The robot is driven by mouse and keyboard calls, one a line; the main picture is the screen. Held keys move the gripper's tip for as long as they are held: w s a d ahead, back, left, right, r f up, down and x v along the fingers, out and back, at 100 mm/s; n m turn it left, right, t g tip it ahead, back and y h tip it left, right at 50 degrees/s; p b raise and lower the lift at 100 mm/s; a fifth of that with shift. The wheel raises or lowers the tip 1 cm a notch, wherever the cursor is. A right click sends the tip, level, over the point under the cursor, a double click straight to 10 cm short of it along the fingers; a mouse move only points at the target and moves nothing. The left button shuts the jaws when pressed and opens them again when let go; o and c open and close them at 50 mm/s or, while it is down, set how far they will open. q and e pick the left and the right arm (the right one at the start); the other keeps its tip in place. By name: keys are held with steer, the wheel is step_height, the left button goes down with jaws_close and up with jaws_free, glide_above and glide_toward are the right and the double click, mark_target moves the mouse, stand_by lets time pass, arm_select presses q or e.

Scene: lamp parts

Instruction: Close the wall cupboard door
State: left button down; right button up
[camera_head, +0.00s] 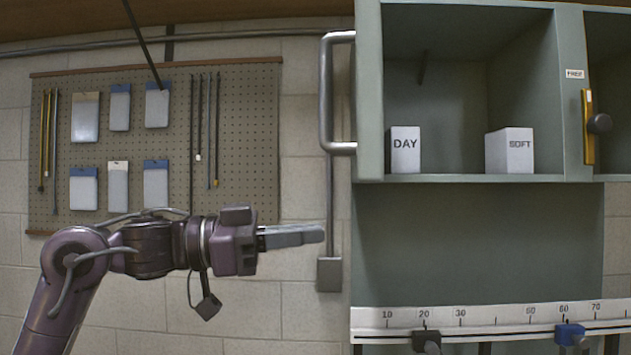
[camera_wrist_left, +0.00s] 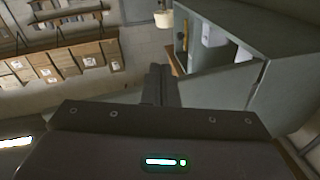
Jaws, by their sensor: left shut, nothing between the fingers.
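The grey-green wall cupboard (camera_head: 470,178) has an open front, with white boxes marked DAY (camera_head: 404,152) and SOFT (camera_head: 510,152) inside. Its door (camera_head: 369,90) appears to stand open at the left, seen nearly edge-on. A grey bar handle (camera_head: 326,95) sticks out on the door's left side. My left gripper (camera_head: 324,234) is shut and empty, pointing right, below the handle and apart from it in the picture. In the left wrist view, its fingers (camera_wrist_left: 160,85) show in front of grey-green panels (camera_wrist_left: 225,85); the handle cannot be made out there. My right gripper is out of view.
A pegboard (camera_head: 230,130) with hanging cards and rods is on the wall at left. A numbered white rail (camera_head: 480,318) with clamps runs below. A grey wall box (camera_head: 329,274) is below the gripper.

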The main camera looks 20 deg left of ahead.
arm_select(q)
steer(key=s+a+r+m+g, duration=0.1)
steer(key=s+a+r+g, duration=0.25)
steer(key=s+r, duration=0.5)
steer(key=g, duration=0.1)
glide_toward(369, 149)
steer(key=w+d+p, duration=0.3)
steer(key=d, duration=0.2)
steer(key=shift+d+r+h, duration=0.3)
steer(key=shift+r+h, duration=0.1)
steer(key=shift+r, duration=0.05)
steer(key=shift+w, duration=0.1)
